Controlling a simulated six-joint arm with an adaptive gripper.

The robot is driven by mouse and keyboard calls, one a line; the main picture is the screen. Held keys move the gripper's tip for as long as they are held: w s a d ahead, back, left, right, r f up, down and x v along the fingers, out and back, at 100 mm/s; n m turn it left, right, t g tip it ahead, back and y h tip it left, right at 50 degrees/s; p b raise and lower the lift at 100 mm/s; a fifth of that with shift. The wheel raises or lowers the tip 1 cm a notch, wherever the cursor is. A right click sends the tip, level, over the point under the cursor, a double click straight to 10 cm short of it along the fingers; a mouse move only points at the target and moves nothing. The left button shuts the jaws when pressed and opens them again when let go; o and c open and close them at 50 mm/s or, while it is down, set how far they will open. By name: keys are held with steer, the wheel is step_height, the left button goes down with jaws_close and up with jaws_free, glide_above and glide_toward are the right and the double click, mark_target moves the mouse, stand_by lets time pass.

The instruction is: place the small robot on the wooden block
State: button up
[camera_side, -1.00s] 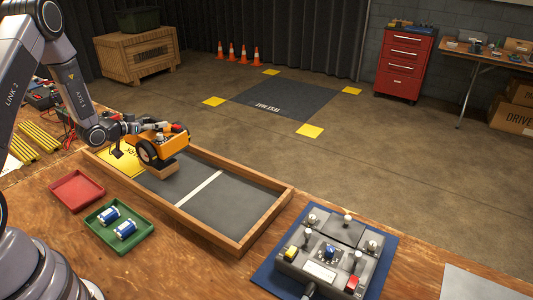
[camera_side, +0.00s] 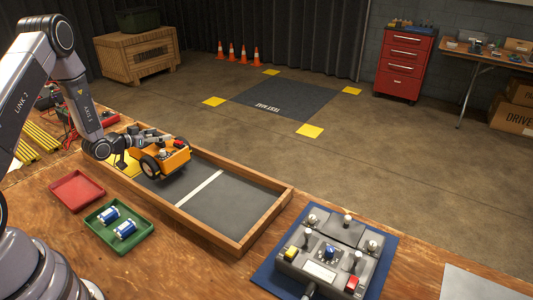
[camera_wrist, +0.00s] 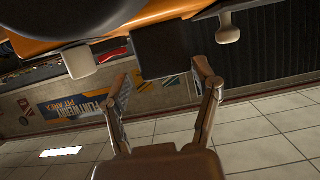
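The small robot (camera_side: 174,159), orange with black wheels, is in the wood-framed pit in the side view, just right of the yellow patch. The wooden block is not visible now; the robot covers the place where it showed earlier. I cannot tell whether the robot rests on it. My gripper (camera_side: 138,148) is at the robot's left end. In the wrist view, the orange body (camera_wrist: 165,14) and a dark wheel fill the top.
The pit's wooden rim (camera_side: 268,222) surrounds the robot, and its grey floor (camera_side: 235,207) is clear to the right. A red tray (camera_side: 76,190) and a green tray (camera_side: 137,240) with blue-and-white cylinders lie in front. A grey control box (camera_side: 332,255) stands at the front right.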

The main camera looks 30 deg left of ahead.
steer(key=shift+o, duration=0.2)
steer(key=shift+r, duration=0.1)
steer(key=shift+s+r, duration=0.15)
steer(key=v, duration=1.1)
steer(key=s+d+r+g+y, duration=0.1)
steer(key=d+r+g, duration=0.15)
steer(key=r, duration=0.35)
steer(key=d+r+m+g+y, duration=0.1)
steer(key=d+r, duration=0.2)
steer(key=r, duration=0.3)
steer(key=s+d+r+g+y, duration=0.1)
steer(key=d+r+g, duration=0.15)
steer(key=r, duration=0.35)
steer(key=s+d+r+g+h, duration=0.1)
steer(key=s+d+r, duration=0.2)
steer(key=s+d, duration=0.4)
steer(key=s+d+r+n+g+h, duration=0.1)
steer(key=s+d+r+g+h, duration=0.1)
steer(key=s+d, duration=0.5)
steer(key=s+r, duration=0.1)
steer(key=s, duration=0.4)
steer(key=shift+s+r, duration=0.35)
steer(key=shift+s, duration=0.05)
